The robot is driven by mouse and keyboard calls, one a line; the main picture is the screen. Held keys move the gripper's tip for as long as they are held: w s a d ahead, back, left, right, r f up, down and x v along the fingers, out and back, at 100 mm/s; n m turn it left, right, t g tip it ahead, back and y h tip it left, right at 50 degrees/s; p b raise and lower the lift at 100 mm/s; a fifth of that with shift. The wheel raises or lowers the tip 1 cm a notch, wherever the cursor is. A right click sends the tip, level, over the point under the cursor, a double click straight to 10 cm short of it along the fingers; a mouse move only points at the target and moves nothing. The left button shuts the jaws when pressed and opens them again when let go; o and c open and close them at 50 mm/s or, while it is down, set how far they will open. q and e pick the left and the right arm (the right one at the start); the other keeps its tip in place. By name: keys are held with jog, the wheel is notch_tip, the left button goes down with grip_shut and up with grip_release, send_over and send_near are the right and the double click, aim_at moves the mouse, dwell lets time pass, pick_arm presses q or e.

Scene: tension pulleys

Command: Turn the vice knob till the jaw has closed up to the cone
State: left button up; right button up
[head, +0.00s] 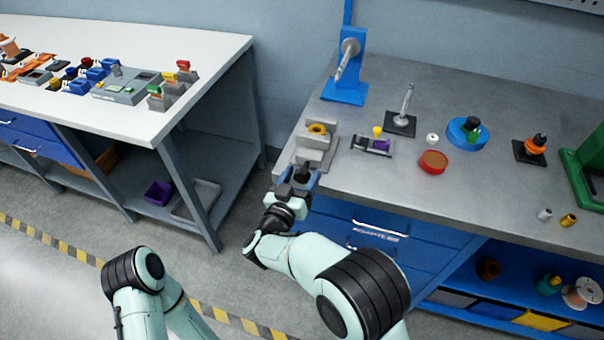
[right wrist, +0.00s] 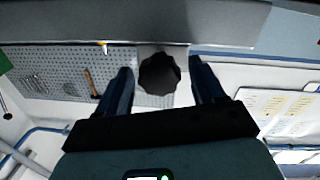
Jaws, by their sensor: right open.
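The grey vice (head: 314,150) stands at the left front edge of the grey workbench. A small yellow piece (head: 317,128), which looks like the cone, sits between its jaws; the gap to the jaw is too small to judge. The dark, lobed vice knob (right wrist: 160,73) shows in the right wrist view below the bench edge strip. My right gripper (head: 299,177) is at the front of the vice. Its fingers (right wrist: 163,80) are open, one on each side of the knob, with visible gaps. My left gripper is out of view; only part of that arm shows.
On the bench right of the vice are a small grey fixture (head: 372,146) with yellow and purple parts, a red round dish (head: 433,162) and a blue round base (head: 467,133). A blue stand (head: 345,92) is behind. Blue drawers (head: 370,232) lie below the bench top.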

jog(key=shift+w+d, duration=0.2)
jog(key=shift+w, duration=0.25)
jog(key=c, duration=1)
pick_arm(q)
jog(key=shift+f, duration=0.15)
pick_arm(e)
jog(key=m+b, duration=0.2)
jog(key=m, duration=0.1)
jog(key=shift+f+m+b, duration=0.15)
jog(key=shift+m+b, duration=0.15)
jog(key=shift+b, duration=0.05)
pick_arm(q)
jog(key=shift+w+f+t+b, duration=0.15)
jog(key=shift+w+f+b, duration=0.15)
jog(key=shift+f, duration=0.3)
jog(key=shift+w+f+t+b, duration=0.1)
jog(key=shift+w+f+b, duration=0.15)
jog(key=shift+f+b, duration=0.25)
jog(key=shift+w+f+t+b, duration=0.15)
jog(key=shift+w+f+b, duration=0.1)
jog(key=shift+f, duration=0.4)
pick_arm(e)
jog(key=shift+m+y, duration=0.3)
jog(key=shift+m, duration=1.4)
